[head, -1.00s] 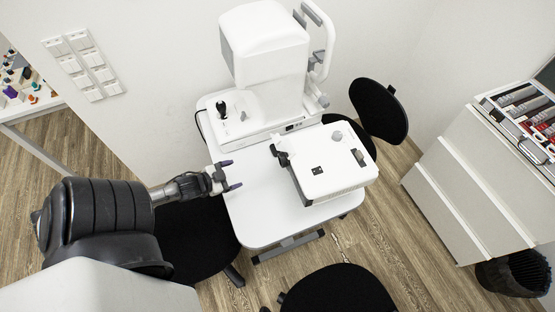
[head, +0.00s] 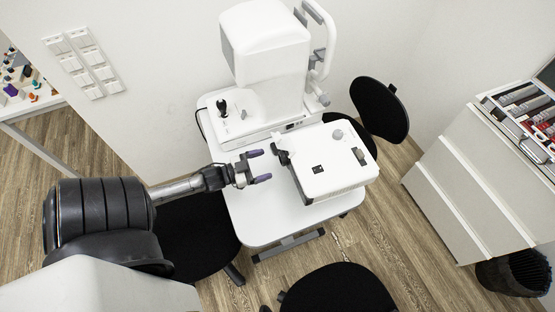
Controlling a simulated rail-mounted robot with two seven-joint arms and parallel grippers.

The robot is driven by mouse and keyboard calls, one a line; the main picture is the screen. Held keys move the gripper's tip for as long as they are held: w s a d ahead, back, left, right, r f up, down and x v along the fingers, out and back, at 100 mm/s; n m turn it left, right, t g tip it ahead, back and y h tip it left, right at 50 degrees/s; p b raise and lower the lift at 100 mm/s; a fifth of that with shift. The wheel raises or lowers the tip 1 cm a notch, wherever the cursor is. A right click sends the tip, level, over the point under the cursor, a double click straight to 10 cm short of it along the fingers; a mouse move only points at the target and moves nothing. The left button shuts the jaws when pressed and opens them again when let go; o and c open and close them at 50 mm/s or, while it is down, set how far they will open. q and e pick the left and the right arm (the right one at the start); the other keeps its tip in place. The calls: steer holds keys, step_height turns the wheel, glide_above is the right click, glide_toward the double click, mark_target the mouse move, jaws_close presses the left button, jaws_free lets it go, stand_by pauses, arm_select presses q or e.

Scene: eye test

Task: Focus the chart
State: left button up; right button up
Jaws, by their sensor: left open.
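A white eye-test machine (head: 268,45) with a black joystick (head: 222,107) on its base stands at the back of a white table (head: 262,228). A second, lower white device (head: 330,178) sits at the table's right side. It has a black knob (head: 281,156) on its left edge and a grey round knob on top. My left gripper (head: 261,166) is open and empty over the table. Its purple-tipped fingers point right, just left of the black knob and apart from it. No chart can be made out. My right gripper is not in view.
Black chairs stand behind the table (head: 380,110), at its left (head: 195,245) and at the front (head: 338,290). A white drawer cabinet (head: 470,180) with a lens tray (head: 530,115) is at the right. The table's front left part is clear.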

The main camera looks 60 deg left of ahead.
mark_target(280, 159)
arm_select(q)
steer(key=shift+w+d, duration=0.25)
steer(key=shift+w, duration=1.15)
steer(key=shift+w+d, duration=0.2)
steer(key=shift+w, duration=1.2)
steer(key=c, duration=0.9)
steer(key=shift+r+m+p, duration=0.15)
steer(key=shift+m+p, duration=0.45)
steer(key=shift+m, duration=0.2)
steer(key=m+p, duration=0.1)
steer(key=m, duration=0.2)
steer(key=shift+c, duration=0.2)
steer(key=shift+f, duration=0.2)
steer(key=o, duration=0.9)
steer(key=shift+o, duration=0.2)
